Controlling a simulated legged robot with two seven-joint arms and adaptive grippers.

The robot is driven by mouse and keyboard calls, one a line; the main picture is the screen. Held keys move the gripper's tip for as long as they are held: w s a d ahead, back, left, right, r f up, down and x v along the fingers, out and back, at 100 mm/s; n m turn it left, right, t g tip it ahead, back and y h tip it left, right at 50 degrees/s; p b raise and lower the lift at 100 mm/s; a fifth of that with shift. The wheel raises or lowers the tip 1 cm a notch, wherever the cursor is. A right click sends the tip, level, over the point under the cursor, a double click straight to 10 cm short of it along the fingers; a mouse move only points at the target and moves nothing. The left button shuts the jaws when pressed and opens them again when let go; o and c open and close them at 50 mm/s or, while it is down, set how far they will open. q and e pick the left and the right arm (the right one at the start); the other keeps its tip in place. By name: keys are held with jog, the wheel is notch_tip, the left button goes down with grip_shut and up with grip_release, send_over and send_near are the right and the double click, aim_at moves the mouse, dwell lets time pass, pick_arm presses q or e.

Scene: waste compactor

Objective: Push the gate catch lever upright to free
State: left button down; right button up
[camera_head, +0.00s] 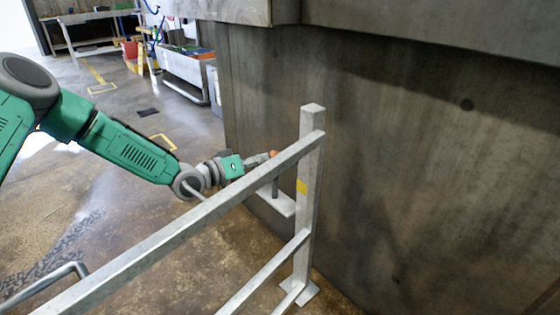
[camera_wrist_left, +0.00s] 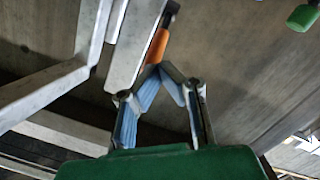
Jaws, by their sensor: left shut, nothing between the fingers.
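The gate catch lever has an orange grip (camera_head: 273,153) and a dark rod (camera_head: 275,187), seen above and below the gate's top rail near the post (camera_head: 312,200). In the head view it looks close to upright; its exact tilt is hard to tell. The rod stands at a flat metal plate (camera_head: 283,207). My left gripper (camera_head: 262,159) reaches over the rail beside the orange grip. In the left wrist view its blue-padded fingers (camera_wrist_left: 160,73) are shut and empty, with tips right at the near end of the orange grip (camera_wrist_left: 158,45). Contact cannot be told. My right gripper is not in view.
The gate's top rail (camera_head: 170,238) runs below my left forearm, with a lower rail (camera_head: 265,275) under it. A large concrete-like wall (camera_head: 420,180) stands close behind the post. A bench (camera_head: 90,18) and a cart (camera_head: 187,68) are far back. Open floor lies left.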

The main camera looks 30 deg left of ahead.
pick_arm(q)
jog(key=shift+w+a, duration=0.1)
dwell(0.4)
jog(key=r+b+x, duration=0.1)
jog(key=b+x, duration=0.4)
jog(key=x, duration=0.4)
jog(key=shift+w+a, duration=0.15)
jog(key=shift+w, duration=0.2)
dwell(3.4)
dwell(0.4)
jog(key=p+v, duration=0.5)
jog(key=v, duration=0.3)
jog(key=shift+a+r+p, duration=0.3)
dwell(0.5)
